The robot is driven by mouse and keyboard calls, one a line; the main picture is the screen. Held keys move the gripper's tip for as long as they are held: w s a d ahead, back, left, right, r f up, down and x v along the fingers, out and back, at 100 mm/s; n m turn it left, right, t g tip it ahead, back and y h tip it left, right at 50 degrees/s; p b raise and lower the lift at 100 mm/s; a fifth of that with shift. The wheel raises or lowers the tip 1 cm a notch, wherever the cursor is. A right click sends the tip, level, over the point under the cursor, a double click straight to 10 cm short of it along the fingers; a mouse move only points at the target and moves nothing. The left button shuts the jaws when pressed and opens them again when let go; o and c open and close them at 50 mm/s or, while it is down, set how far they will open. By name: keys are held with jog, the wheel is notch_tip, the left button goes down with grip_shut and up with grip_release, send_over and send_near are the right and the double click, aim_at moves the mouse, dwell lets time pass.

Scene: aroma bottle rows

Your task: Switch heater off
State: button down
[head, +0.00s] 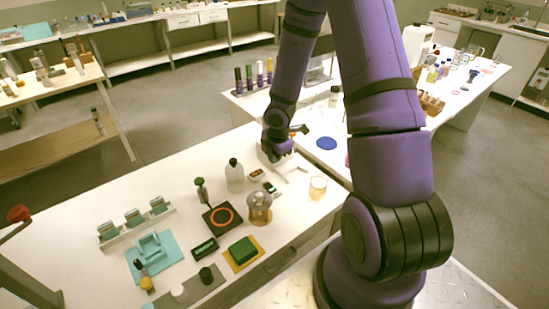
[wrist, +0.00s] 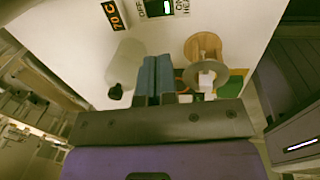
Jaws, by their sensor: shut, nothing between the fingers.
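The heater switch (wrist: 154,10) is a dark panel with a small green patch, at the top of the wrist view between the words OFF and ON HEAT. It also shows in the head view (head: 270,188) on the white bench. Beside it is an orange 70 C display (wrist: 114,15), also in the head view (head: 257,174). A black hot plate with a glowing orange ring (head: 222,217) lies to their left in the head view. My gripper (wrist: 157,62) is shut and empty, its blue fingers together above the bench, apart from the switch. In the head view my wrist hides its tips.
A clear bottle (head: 235,177) stands close to the display. A green block on a yellow mat (head: 243,252) lies nearer the front edge.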

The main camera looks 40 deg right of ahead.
aim_at(270, 187)
jog(key=shift+w+a, duration=0.25)
jog(key=shift+w, duration=0.45)
jog(key=shift+f, duration=0.15)
jog(key=f, duration=0.4)
jog(key=w+f, duration=0.1)
jog(key=f, duration=0.4)
jog(key=w+f, duration=0.1)
jog(key=f, duration=0.3)
jog(key=shift+f, duration=0.3)
jog(key=shift+f, duration=0.15)
jog(key=shift+s, duration=0.8)
